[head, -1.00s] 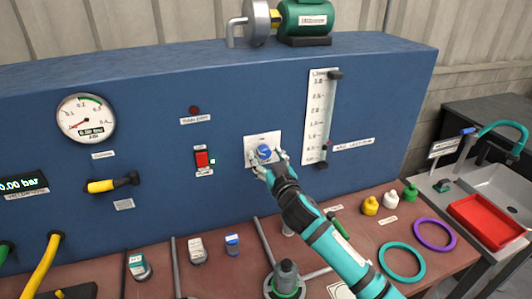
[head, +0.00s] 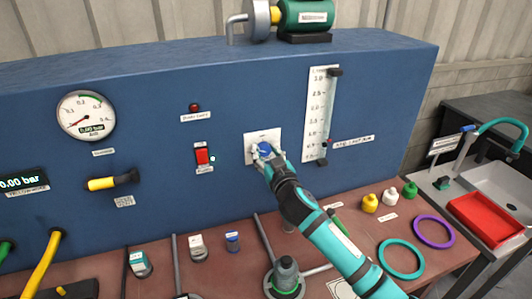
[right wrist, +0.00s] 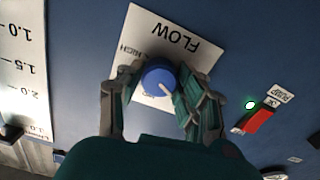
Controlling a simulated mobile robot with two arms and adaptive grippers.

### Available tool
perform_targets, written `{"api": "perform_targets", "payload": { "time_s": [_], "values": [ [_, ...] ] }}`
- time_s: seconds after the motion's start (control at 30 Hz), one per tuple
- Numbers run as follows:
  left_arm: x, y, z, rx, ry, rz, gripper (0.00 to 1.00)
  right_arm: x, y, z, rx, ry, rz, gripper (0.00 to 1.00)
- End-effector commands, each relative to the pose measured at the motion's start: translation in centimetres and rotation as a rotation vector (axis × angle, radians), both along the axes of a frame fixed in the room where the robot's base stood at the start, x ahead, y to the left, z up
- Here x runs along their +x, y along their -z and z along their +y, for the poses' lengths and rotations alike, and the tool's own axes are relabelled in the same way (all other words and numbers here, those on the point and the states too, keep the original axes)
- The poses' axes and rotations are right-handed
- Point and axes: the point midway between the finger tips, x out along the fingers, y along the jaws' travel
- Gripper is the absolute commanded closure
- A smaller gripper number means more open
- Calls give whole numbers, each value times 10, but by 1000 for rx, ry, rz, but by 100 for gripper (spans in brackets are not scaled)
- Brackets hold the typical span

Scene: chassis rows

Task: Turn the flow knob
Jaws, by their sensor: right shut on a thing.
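The flow knob (head: 265,149) is a round blue knob with a pale pointer line on a white plate (head: 253,137) on the blue panel. In the right wrist view the knob (right wrist: 158,78) sits between the two fingers under the word FLOW, with its pointer towards the lower right. My right gripper (head: 265,156) is at the plate, and in the wrist view the gripper (right wrist: 155,92) is shut on the knob, a finger at either side. The fingers hide part of the plate's markings. My left gripper is in neither view.
A red pump switch (head: 202,157) with a lit green lamp is left of the plate. A flow scale (head: 317,110) stands to its right. A dial gauge (head: 86,116) and a yellow-handled valve (head: 103,184) are further left. Bottles and rings lie on the bench (head: 330,195) below.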

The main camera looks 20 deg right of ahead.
Motion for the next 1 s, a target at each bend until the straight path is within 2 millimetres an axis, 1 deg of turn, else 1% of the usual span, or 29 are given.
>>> {"api": "perform_targets", "payload": {
  "time_s": [0.17,0.37,0.67,1.0],
  "values": [
    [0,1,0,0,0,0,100,0,1,1,40,-1,1,96],
    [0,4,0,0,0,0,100,0,1,1,148,0,5,96],
    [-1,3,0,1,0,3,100,0,0,1,417,0,14,96],
    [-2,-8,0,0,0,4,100,0,-2,1,739,2,26,96]
  ]
}}
